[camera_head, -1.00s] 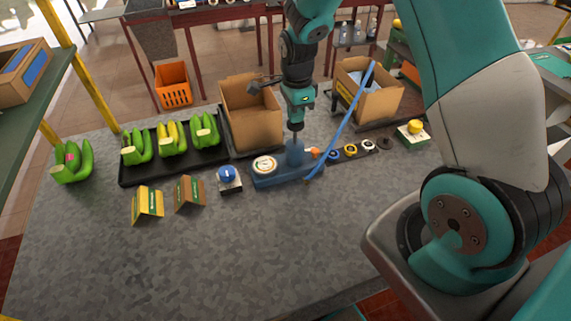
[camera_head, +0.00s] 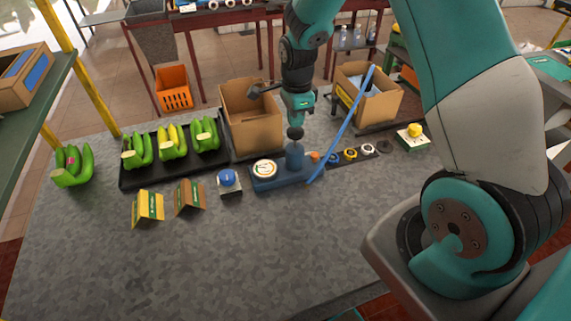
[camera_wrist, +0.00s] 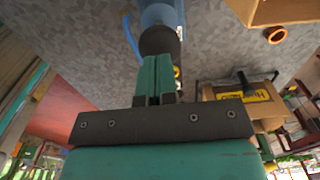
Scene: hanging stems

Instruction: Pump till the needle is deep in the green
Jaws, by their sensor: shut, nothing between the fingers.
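A blue pump (camera_head: 277,181) stands on the grey table, with an upright blue cylinder (camera_head: 294,158) and a round white gauge (camera_head: 264,169). The gauge's needle and colour bands are too small to read. The pump's dark knob (camera_head: 295,132) is low, close to the cylinder's top. My gripper (camera_wrist: 153,60) is shut and empty, with its fingertips at the knob, which also shows in the wrist view (camera_wrist: 159,41). They appear to press on it from above; the exact contact is hidden. A blue hose (camera_head: 343,125) rises to the right of the pump.
A blue-topped button box (camera_head: 229,182) and two folded cards (camera_head: 148,208) (camera_head: 189,196) stand left of the pump. A black tray (camera_head: 135,180) holds bananas. Cardboard boxes (camera_head: 252,130) (camera_head: 372,104) stand behind. Rings (camera_head: 351,153) lie to the right. The table's front is clear.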

